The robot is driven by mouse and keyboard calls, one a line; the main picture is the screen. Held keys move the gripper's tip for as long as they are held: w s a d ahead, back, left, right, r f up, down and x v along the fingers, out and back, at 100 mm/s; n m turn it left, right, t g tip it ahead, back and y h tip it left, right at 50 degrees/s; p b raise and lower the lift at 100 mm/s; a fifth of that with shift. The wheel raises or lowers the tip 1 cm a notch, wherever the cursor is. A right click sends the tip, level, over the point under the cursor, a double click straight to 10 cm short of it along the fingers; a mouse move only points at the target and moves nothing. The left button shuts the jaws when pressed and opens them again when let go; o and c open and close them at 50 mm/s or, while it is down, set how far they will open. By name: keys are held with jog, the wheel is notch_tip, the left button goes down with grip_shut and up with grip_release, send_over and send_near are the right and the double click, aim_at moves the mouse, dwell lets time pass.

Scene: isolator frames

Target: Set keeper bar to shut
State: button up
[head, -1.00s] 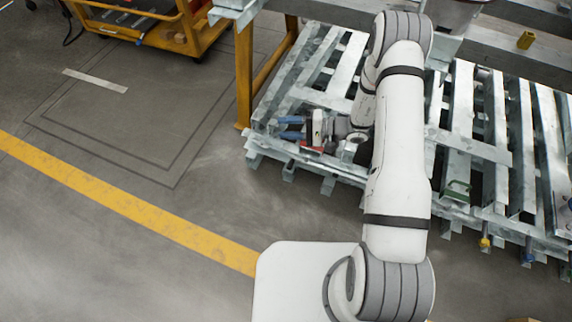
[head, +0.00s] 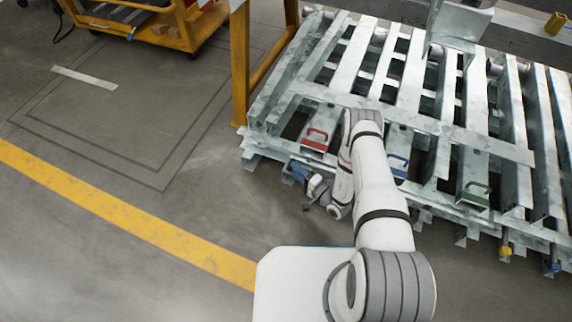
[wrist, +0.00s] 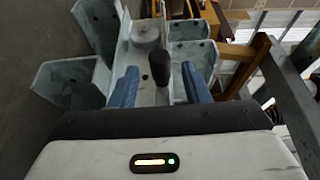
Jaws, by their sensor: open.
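My gripper (wrist: 160,78) is open, its two blue fingers apart. In the wrist view a dark upright knob (wrist: 159,67) stands in the gap between them, with visible room on both sides. The knob rises from a grey metal channel (wrist: 146,92), with a round grey boss (wrist: 147,32) behind it. I cannot tell for certain whether this knob belongs to the keeper bar. In the head view my gripper (head: 298,172) is low at the near edge of the slatted metal frame (head: 420,122), below the red-handled block (head: 316,139). The knob is hidden there.
A blue-handled block (head: 397,165) and a green-handled block (head: 474,195) sit farther right. A yellow knob (head: 505,250) and a blue knob (head: 555,266) hang from the near edge. An orange post (head: 240,70) stands at left.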

jog(key=b+x, duration=0.1)
jog(key=x, duration=0.4)
jog(key=shift+a, duration=0.1)
grip_shut()
dwell(0.3)
